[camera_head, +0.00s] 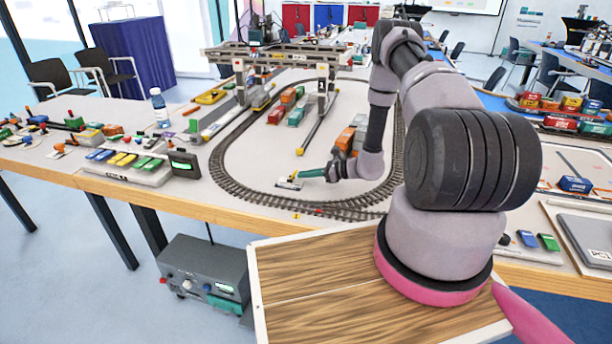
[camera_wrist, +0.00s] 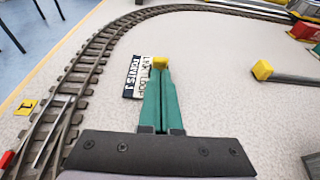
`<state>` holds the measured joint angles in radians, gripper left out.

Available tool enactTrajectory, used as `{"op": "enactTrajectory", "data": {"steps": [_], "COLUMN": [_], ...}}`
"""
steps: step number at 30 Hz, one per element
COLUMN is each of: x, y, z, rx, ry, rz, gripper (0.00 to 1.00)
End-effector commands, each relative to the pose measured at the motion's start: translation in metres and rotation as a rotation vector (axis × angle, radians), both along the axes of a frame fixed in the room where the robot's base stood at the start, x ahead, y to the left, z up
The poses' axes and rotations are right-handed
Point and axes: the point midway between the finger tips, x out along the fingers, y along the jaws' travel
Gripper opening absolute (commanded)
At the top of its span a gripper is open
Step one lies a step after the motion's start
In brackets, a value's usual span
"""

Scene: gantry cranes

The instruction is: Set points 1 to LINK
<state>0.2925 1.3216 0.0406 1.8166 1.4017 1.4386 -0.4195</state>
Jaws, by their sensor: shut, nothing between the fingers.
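The points lever box (camera_head: 288,184) is a small black and white plate on the grey table, inside the track loop. In the wrist view its plate (camera_wrist: 131,80) reads "POINTS 1" on a dark strip, with small lettering like LINK and LOOP on the white part. A yellow lever knob (camera_wrist: 160,62) shows just beyond my fingertips. My gripper (camera_head: 303,174) has green fingers, shut and empty; in the wrist view their tips (camera_wrist: 160,73) overlap the knob's near side. I cannot tell whether they touch it. The fingers hide the lever's lower part and some of the plate.
A yellow "1" marker (camera_wrist: 26,107) lies beside the curved track (camera_wrist: 92,55), where rails branch at lower left. A grey crane rail with a yellow end stop (camera_wrist: 262,69) is to the right. The gantry crane (camera_head: 322,80) and orange wagons (camera_head: 346,139) stand farther back.

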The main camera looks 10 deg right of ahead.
Motion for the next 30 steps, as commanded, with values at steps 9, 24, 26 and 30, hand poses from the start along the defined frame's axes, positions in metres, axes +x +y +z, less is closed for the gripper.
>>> {"op": "enactTrajectory", "data": {"steps": [9, 24, 26, 30], "x": [0.001, 0.005, 0.006, 0.009], "y": [0.002, 0.008, 0.011, 0.016], "z": [0.004, 0.013, 0.015, 0.021], "rx": [-0.047, -0.176, -0.212, -0.317], "ry": [0.026, 0.097, 0.116, 0.176], "rz": [0.001, 0.003, 0.006, 0.006], "gripper": [0.0, 0.0, 0.0, 0.0]}}
